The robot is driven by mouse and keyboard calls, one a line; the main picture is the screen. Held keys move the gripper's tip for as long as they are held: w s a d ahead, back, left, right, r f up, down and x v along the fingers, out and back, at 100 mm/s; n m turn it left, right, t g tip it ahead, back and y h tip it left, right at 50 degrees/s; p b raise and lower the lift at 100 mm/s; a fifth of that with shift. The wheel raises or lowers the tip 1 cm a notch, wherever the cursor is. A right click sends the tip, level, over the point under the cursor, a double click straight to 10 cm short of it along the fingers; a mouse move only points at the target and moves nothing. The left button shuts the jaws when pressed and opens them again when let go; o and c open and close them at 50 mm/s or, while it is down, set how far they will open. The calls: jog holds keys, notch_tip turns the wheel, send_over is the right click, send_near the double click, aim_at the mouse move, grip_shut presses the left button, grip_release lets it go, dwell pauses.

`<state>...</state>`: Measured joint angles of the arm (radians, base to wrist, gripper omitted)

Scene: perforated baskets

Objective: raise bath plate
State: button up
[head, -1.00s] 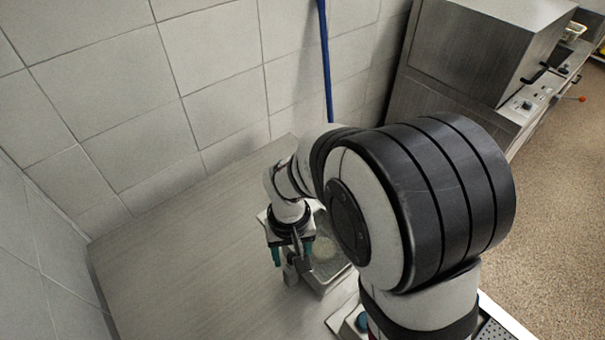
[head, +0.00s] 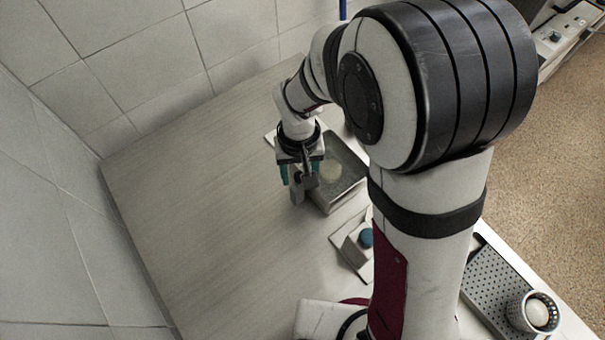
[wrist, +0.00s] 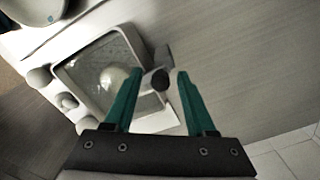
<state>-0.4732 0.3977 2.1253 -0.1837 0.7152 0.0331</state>
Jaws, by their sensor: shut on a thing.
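The bath (head: 352,165) is a rectangular metal-rimmed basin on the table, with a pale round shape inside. It also shows in the wrist view (wrist: 66,66). My gripper (head: 303,176) points down at the bath's left side. In the wrist view, my gripper's teal fingers (wrist: 155,76) stand either side of a grey handle with a dark round end (wrist: 160,80) by the bath's rim. The gripper is shut on this handle. In the head view, a grey block-like part (head: 298,192) shows below the fingers. I cannot tell how the handle joins the bath plate, or the plate's height.
A white unit with a blue knob (head: 366,238) stands in front of the bath. A perforated dark tray (head: 488,285) and a cup with a white ball (head: 536,313) are at the lower right. The table (head: 200,220) is clear on the left, up to the tiled walls.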

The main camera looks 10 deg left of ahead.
jog(key=shift+s, duration=0.1)
jog(key=shift+c, duration=0.2)
jog(key=shift+r, duration=0.2)
grip_shut()
jog(key=shift+a+r, duration=0.1)
jog(key=shift+r, duration=2.3)
jog(key=o, duration=0.6)
grip_release()
jog(key=shift+c, duration=0.2)
notch_tip(320, 180, up, 7)
